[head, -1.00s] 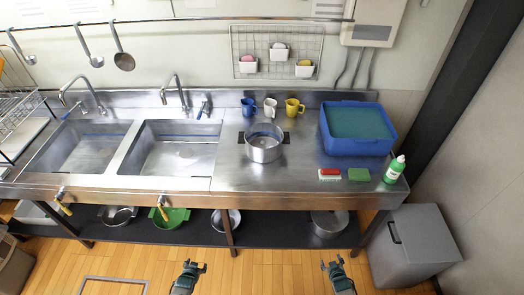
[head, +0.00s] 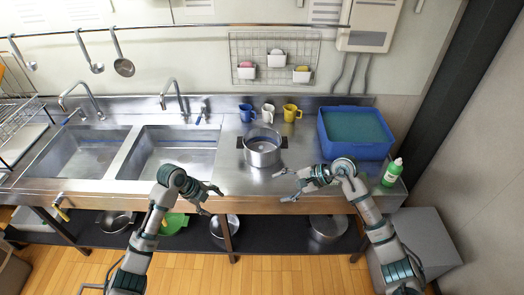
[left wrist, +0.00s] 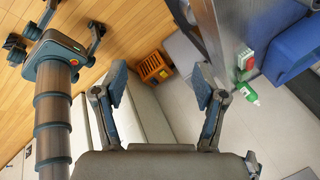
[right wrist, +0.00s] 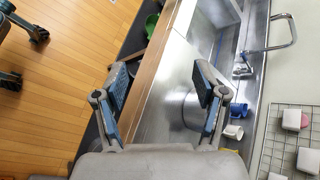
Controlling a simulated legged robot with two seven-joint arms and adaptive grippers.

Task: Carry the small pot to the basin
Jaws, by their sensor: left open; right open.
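The small pot (head: 262,152) is a round steel pot with two dark side handles. It stands upright on the steel counter, right of the two sink basins. The nearer basin (head: 182,150) is sunk in the counter, and the other basin (head: 78,150) lies further left. My left gripper (head: 213,198) is open and empty near the counter's front edge, below and left of the pot. My right gripper (head: 281,186) is open and empty, below and right of the pot. Neither touches the pot. Both wrist views show spread fingers with nothing between them.
Blue (head: 247,112), white (head: 268,111) and yellow (head: 291,112) mugs stand behind the pot. A blue tub (head: 356,148) and a green bottle (head: 392,173) are to the right. The red sponge (left wrist: 246,59) shows in the left wrist view. Faucets (head: 175,95) rise behind the basins.

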